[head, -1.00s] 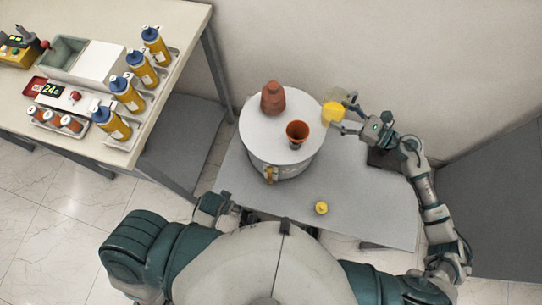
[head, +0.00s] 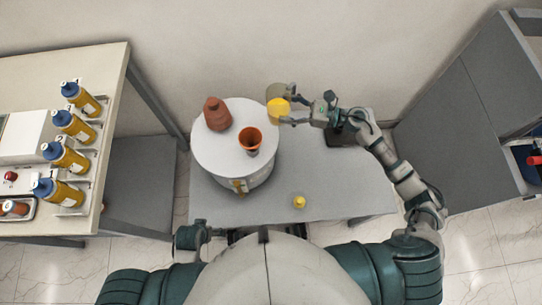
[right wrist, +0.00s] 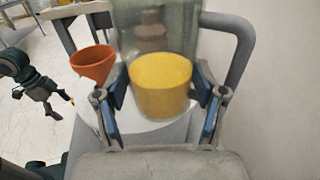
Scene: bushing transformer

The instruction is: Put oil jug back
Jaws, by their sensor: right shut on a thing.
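The oil jug (head: 279,93) is a clear container with yellow oil in it. My right gripper (head: 287,109) is shut on it, beside the round white-topped transformer drum. In the right wrist view the jug (right wrist: 161,86) sits between the blue finger pads of the right gripper (right wrist: 163,100), with a grey handle on its right side. My left gripper (head: 190,236) shows low in the head view, near the front left of the grey table; its fingers are too unclear to read.
The transformer drum (head: 217,152) carries a brown bushing (head: 217,114) and an orange funnel (head: 250,140). A small yellow cap (head: 299,202) lies on the grey table (head: 330,190). Yellow bottles with blue caps (head: 75,127) stand on the left bench. A grey cabinet (head: 455,125) is at the right.

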